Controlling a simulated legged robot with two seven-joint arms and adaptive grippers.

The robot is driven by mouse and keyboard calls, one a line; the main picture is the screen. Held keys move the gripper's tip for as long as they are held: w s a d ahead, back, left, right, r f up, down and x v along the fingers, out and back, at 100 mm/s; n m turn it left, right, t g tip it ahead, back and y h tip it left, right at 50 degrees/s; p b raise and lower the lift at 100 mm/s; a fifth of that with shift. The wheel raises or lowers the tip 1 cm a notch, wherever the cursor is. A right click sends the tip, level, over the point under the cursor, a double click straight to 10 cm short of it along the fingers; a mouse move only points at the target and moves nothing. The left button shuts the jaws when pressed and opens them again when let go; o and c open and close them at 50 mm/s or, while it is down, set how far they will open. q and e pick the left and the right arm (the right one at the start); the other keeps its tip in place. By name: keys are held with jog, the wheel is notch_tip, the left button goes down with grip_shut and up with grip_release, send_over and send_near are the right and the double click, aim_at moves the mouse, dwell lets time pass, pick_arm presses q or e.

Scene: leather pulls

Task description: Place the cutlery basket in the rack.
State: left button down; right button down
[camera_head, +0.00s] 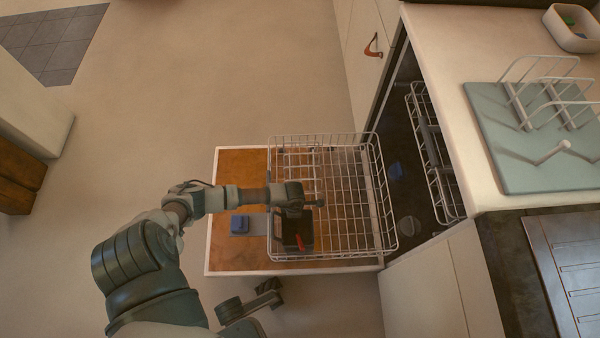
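The cutlery basket (291,235) is a small dark box with a red item in it. It appears at the near left part of the white wire rack (381,190), which is pulled out over the open dishwasher door (237,172). I cannot tell whether the basket rests on the rack floor. My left gripper (314,203) is at the basket's far edge, and its wrist covers part of that edge. Its fingers are too small to tell whether they grip the basket. A dark jointed part of mine (262,299), perhaps the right gripper, shows below the door, its finger state unclear.
A second rack (431,140) is inside the dishwasher. The counter at right holds a pale green mat (500,160) with a white wire holder (550,98). The rack's right half looks empty.

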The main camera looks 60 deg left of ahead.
pick_arm(q)
jog(key=shift+f, duration=0.1)
jog(key=c, duration=1.3)
grip_release()
